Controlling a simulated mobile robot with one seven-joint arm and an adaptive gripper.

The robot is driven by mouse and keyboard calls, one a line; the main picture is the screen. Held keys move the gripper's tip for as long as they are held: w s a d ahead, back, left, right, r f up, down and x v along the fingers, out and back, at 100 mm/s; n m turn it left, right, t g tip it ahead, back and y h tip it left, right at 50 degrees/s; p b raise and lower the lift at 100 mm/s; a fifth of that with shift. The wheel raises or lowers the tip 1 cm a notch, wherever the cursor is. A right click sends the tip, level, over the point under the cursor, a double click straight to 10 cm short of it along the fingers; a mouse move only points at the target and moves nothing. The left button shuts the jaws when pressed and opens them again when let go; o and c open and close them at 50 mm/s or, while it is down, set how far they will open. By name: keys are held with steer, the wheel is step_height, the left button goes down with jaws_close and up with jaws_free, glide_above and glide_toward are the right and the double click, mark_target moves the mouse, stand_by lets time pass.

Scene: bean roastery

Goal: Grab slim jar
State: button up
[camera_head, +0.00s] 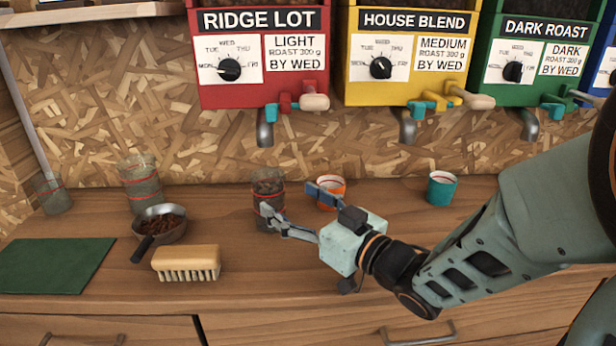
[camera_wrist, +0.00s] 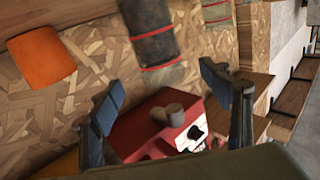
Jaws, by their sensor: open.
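A slim glass jar (camera_head: 268,184) with dark beans and a red band stands upright on the counter. In the wrist view a dark jar with red bands (camera_wrist: 152,35) shows at the top, beyond the gap between the fingers. My gripper (camera_head: 291,201) is open and empty, just right of the jar. Its left finger overlaps the jar's lower front in the head view, so touching cannot be told. Both blue fingers also show spread in the wrist view (camera_wrist: 163,88).
An orange cup (camera_head: 331,184) stands just behind my gripper, and a teal cup (camera_head: 441,190) to the right. A pan with beans (camera_head: 170,230), a brush (camera_head: 187,260) and a green mat (camera_head: 52,266) lie left. Red (camera_head: 262,90), yellow and green dispensers hang above with spouts.

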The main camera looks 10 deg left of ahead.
mark_target(259, 178)
steer(key=shift+b+x, duration=0.4)
steer(key=shift+x, duration=0.8)
steer(key=b+x, duration=0.1)
steer(key=x, duration=0.5)
steer(key=c, duration=1.4)
steer(key=shift+r, duration=0.1)
steer(key=shift+c, duration=1)
steer(key=shift+r, duration=0.15)
